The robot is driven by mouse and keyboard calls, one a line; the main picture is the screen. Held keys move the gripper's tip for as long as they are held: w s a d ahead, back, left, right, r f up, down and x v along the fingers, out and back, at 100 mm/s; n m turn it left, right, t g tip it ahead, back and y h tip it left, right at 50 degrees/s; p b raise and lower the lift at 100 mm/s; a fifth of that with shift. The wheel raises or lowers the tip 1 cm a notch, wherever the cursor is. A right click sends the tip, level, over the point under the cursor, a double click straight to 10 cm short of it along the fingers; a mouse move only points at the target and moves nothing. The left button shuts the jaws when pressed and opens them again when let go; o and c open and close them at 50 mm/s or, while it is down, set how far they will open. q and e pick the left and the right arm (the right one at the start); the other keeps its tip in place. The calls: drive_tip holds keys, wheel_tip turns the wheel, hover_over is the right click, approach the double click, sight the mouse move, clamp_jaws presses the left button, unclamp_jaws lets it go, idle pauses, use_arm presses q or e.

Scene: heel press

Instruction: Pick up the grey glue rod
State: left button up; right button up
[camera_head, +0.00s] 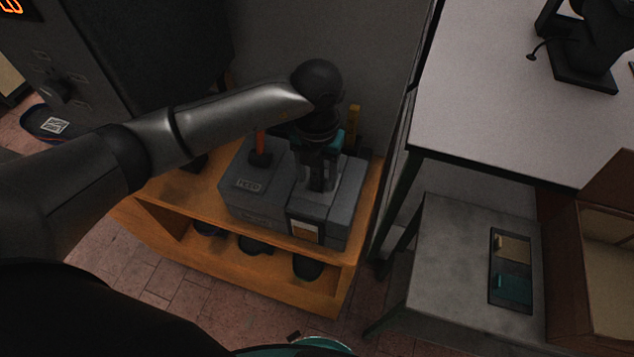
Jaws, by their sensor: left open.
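My left arm comes in from the left, and its open left gripper (318,184) points down over the grey machine box (262,205) marked FEED. I cannot make out a grey glue rod; the gripper and wrist cover part of the box top, and a grey rod there would be hard to tell from the box. A yellow rod (354,124) stands upright just behind and right of the gripper. My right gripper is not in view.
The box stands on an orange wooden shelf unit (290,287) with dark items in its lower bay. To the right are a pale table (500,110) and a low grey table (445,250) holding a dark tray (495,270). An open brown box (570,290) is at the far right.

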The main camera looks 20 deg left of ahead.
use_arm(q)
clamp_jaws()
idle(0.3)
drive_tip(key=shift+r, duration=0.1)
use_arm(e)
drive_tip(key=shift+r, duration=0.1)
